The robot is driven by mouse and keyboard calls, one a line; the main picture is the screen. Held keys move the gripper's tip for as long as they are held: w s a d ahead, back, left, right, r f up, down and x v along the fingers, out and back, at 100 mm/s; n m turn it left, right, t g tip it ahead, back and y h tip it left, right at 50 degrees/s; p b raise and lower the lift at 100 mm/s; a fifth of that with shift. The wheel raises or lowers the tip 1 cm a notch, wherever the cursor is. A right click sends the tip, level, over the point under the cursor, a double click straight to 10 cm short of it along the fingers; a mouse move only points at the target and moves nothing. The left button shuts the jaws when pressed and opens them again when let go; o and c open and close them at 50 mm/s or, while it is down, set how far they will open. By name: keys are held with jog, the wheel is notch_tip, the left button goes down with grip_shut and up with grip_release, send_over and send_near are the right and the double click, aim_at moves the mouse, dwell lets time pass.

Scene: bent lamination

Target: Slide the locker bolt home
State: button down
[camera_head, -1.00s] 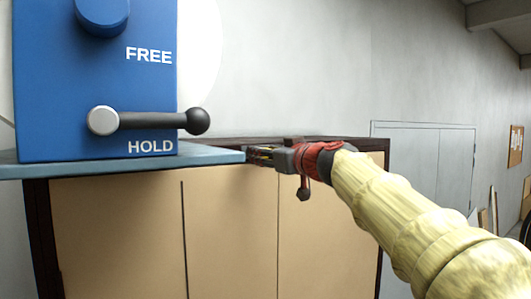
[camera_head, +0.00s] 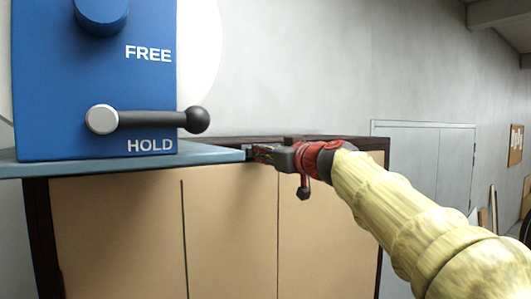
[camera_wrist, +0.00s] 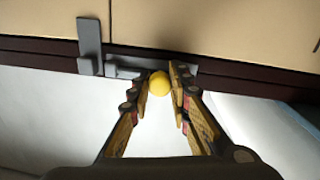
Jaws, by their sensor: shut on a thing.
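The locker bolt shows in the wrist view as a grey bar (camera_wrist: 126,68) on a metal plate along the dark frame of the locker. A round yellow knob (camera_wrist: 159,84) stands at the bar's right part. My gripper (camera_wrist: 161,77) has its two fingers on either side of this knob and is shut on it. An upright grey bracket (camera_wrist: 90,45) stands left of the bar. In the head view my gripper (camera_head: 258,153) is at the locker's top edge, just right of the blue-grey shelf. The knob is hidden there.
A blue panel (camera_head: 50,70) marked FREE and HOLD stands on the blue-grey shelf (camera_head: 215,155) at left. Its black-knobbed lever (camera_head: 150,119) lies level by HOLD. The tan locker doors (camera_head: 230,220) are below. Grey double doors (camera_head: 425,165) stand far right.

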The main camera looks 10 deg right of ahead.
jog(key=d+b, duration=0.1)
jog(key=d, duration=0.1)
jog(key=w+d+b, duration=0.1)
jog(key=d, duration=0.1)
jog(key=shift+w+b, duration=0.15)
jog(key=shift+b, duration=0.25)
jog(key=c, duration=1.6)
grip_release()
jog(key=shift+d, duration=0.2)
jog(key=shift+a, duration=0.1)
jog(key=v, duration=1.2)
